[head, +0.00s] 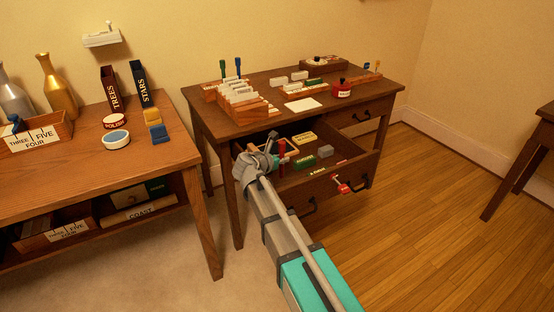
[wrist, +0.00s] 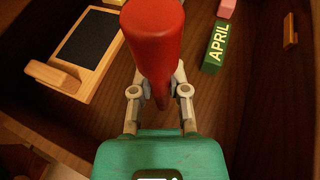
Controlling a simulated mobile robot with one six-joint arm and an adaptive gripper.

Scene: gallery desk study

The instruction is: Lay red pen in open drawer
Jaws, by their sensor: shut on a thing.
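The red pen (wrist: 153,40) stands roughly upright between the fingers of my gripper (wrist: 160,88), its thick red end towards the wrist camera. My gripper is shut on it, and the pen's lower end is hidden. In the head view the red pen (head: 282,150) shows as a thin red strip beside my gripper (head: 268,160). Both are over the left part of the open drawer (head: 318,187) of the desk. In the wrist view the drawer floor (wrist: 208,100) lies below. I cannot tell whether the pen touches it.
A red tag (head: 342,186) is at the drawer front. Bare floor shows right of the pen.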

